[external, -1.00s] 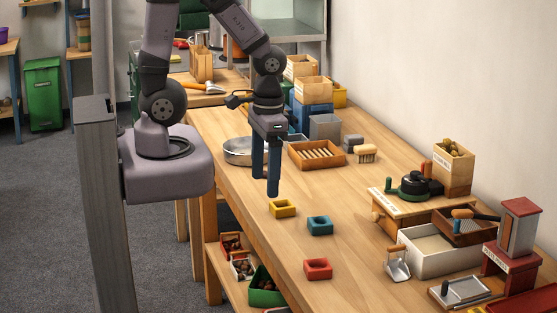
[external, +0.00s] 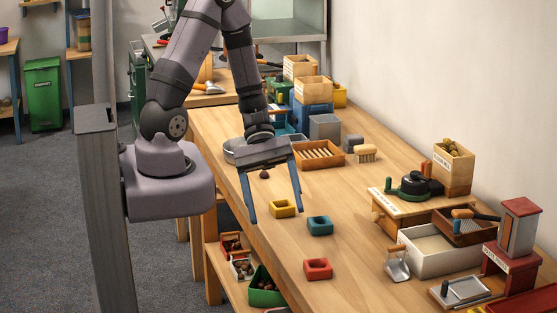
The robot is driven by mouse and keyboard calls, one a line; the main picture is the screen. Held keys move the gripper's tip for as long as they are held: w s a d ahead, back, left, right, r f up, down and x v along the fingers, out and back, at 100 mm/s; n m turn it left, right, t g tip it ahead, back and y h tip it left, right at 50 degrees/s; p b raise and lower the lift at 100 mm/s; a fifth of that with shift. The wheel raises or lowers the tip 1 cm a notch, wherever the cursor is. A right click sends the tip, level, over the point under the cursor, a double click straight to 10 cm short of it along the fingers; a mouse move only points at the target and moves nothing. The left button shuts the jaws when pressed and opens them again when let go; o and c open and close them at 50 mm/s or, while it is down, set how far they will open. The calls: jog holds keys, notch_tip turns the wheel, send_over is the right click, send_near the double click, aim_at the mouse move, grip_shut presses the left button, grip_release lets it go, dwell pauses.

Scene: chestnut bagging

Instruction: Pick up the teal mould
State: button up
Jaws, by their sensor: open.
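The teal mould (external: 319,226) is a small square block with a hollow in its top. It sits on the wooden table between the yellow mould (external: 283,208) and the red mould (external: 318,269). My gripper (external: 274,214) is open with its two blue fingers spread wide, pointing down. It holds nothing. The fingers appear on either side of the yellow mould, up and left of the teal mould in the picture. Their exact height above the table is hard to tell. The teal mould is fully in view and clear of the fingers.
A small dark brown lump (external: 264,174) shows between the fingers, near my palm. A slatted wooden tray (external: 318,154) and a brush (external: 366,153) lie behind. A metal scoop (external: 397,264) and a cream box (external: 440,250) stand right. The table around the teal mould is bare.

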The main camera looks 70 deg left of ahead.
aim_at(319, 220)
jog(key=w+a+f+n+t+b, duration=0.1)
jog(key=w+a+f+n+t, duration=0.1)
jog(key=n, duration=0.1)
jog(key=w+a+f+n+t+b, duration=0.1)
jog(key=w+f+n+t, duration=0.1)
jog(key=w+n+t, duration=0.1)
jog(key=w+a+f+n+t+h+b, duration=0.1)
jog(key=w+a+f+n+t, duration=0.1)
jog(key=w+n, duration=0.1)
jog(key=shift+w+a+n+t, duration=0.2)
jog(key=shift+a+n+t, duration=0.1)
jog(key=shift+n, duration=0.2)
jog(key=w+a+f+n+t+y, duration=0.1)
jog(key=a+n, duration=0.1)
jog(key=a, duration=0.1)
jog(key=w+a+f+n+t+y+b, duration=0.1)
jog(key=a+f+n+t, duration=0.1)
jog(key=a, duration=0.1)
jog(key=w+a+f+n+t+y, duration=0.1)
jog(key=a+n+y, duration=0.1)
jog(key=a+n, duration=0.1)
jog(key=shift+f+t, duration=0.3)
jog(key=shift+f, duration=0.05)
jog(key=shift+x, duration=0.9)
jog(key=shift+p+x, duration=0.5)
jog(key=shift+x, duration=1.15)
jog(key=c, duration=1)
